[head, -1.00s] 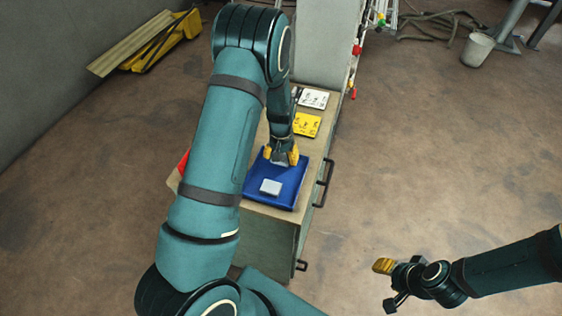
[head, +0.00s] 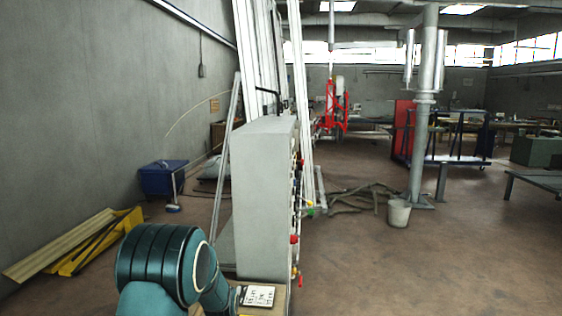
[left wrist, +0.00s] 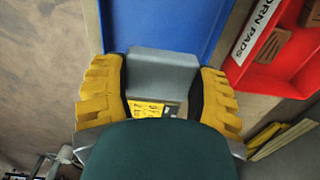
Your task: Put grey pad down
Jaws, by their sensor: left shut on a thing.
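The grey pad (left wrist: 162,72) is in the left wrist view, between the two yellow fingers of my left gripper (left wrist: 161,92). The fingers are shut on its sides. The blue tray (left wrist: 165,22) lies behind the pad. I cannot tell whether the pad touches the tray. In the head view only my left arm's upper part shows at the bottom left; its gripper, the pad and the tray are out of that picture. My right gripper is in neither view now.
A red bin (left wrist: 287,72) labelled "ORN PADS", partly cut off, stands beside the tray. A yellow card (left wrist: 146,108) shows below the pad. In the head view a white card (head: 258,296) lies on the bench before a tall grey cabinet (head: 262,190). Open floor lies right.

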